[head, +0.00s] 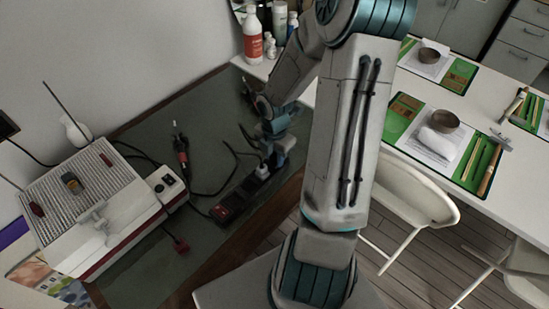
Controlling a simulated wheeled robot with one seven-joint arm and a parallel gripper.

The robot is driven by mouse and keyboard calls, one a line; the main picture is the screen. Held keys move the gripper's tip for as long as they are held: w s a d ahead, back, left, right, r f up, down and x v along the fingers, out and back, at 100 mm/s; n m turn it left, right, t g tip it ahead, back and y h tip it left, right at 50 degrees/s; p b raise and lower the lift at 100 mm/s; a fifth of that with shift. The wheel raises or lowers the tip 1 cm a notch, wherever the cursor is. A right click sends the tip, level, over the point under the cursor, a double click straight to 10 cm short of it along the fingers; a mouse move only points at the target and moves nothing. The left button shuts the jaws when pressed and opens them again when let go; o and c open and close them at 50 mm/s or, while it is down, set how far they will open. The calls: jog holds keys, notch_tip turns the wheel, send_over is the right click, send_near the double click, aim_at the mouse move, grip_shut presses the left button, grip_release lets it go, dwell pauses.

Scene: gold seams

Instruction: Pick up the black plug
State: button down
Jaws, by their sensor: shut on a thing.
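My gripper (267,150) is over the right part of the green work surface, just above the far end of a dark power strip (231,206). It is shut on a small dark thing at the end of a black cable, which I take to be the black plug. The fingers hide most of it, and I cannot tell whether it touches the strip. A small white piece (262,172) shows on the strip just below my gripper.
A white-and-red machine (95,205) with a ribbed top stands at the left. A red-and-black tool (181,150) and loose black cables lie on the green surface (150,265). Bottles (253,35) stand behind. A white table and chairs (415,190) are at the right.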

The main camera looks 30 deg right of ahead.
jog(key=shift+r, duration=0.1)
jog(key=r, duration=0.1)
jog(key=r+p, duration=0.1)
jog(key=r, duration=0.2)
jog(key=shift+d+r, duration=0.25)
jog(key=shift+r, duration=0.1)
jog(key=s+d+r+p, duration=0.7)
jog(key=d+r+p, duration=0.1)
jog(key=r, duration=0.3)
jog(key=shift+d+p, duration=0.3)
jog(key=shift+p, duration=0.45)
